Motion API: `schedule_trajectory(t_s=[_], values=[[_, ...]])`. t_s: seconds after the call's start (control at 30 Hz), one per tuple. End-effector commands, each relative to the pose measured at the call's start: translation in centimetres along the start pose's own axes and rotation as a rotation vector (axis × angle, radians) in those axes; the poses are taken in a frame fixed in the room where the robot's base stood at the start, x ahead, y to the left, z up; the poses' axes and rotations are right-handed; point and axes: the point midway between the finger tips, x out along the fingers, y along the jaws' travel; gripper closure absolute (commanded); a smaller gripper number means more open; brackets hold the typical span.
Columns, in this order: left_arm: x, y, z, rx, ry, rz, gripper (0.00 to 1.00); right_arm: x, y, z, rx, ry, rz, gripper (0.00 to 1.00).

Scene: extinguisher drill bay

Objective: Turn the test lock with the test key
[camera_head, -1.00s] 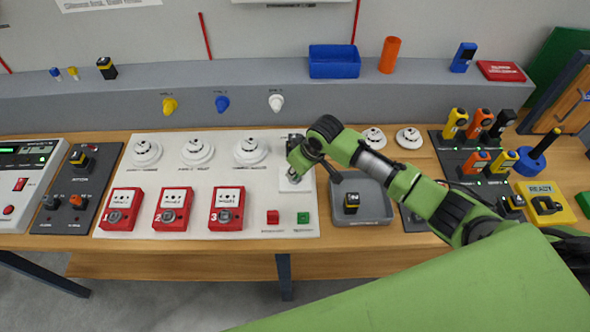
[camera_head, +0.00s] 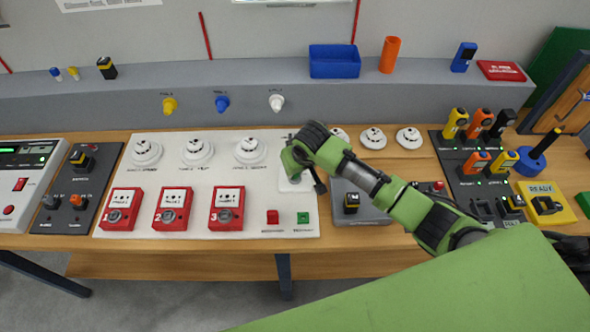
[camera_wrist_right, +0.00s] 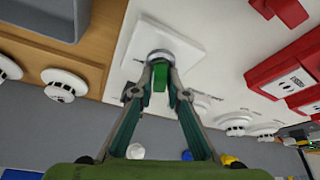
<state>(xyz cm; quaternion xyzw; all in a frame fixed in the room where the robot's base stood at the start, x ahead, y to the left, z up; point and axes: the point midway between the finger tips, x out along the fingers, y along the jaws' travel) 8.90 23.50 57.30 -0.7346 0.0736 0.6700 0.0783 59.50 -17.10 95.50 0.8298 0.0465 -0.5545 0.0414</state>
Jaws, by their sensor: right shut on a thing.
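My right gripper (camera_wrist_right: 160,88) is shut on the green test key (camera_wrist_right: 160,78) in the right wrist view. The key's far end meets the round silver test lock (camera_wrist_right: 160,55), which sits on a raised white square plate (camera_wrist_right: 188,48). How deep the key sits in the lock cannot be told. In the head view the plate (camera_head: 296,186) shows partly below my right wrist, which hides the lock and key. My left gripper is not in view.
Red call points (camera_head: 227,208) stand left of the plate, with white detectors (camera_head: 250,151) behind them. A grey tray (camera_head: 370,212) stands close on the right.

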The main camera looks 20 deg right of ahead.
Motion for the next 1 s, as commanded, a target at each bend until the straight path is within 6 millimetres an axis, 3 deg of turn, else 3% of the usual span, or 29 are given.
schedule_trajectory(t_s=[0.23, 0.27, 0.33, 0.57, 0.67, 1.0], values=[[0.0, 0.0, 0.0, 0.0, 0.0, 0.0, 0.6, 0.0, 0.03, 0.02, 0.04, -0.001, 0.016, 0.97], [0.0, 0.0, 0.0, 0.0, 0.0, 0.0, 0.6, 0.0, 0.03, 0.02, 0.04, -0.001, 0.016, 0.83], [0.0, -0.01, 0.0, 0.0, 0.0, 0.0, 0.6, 0.0, 0.04, 0.02, 0.039, -0.001, 0.016, 0.66], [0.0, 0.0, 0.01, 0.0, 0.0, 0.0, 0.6, 0.0, 0.04, 0.01, 0.038, -0.001, 0.016, 0.66], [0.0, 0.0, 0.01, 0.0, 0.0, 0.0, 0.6, 0.01, 0.04, 0.01, 0.038, -0.001, 0.016, 0.55], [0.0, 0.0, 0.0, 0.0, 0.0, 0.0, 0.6, -0.11, 0.05, -0.06, 0.038, -0.001, 0.016, 0.55]])
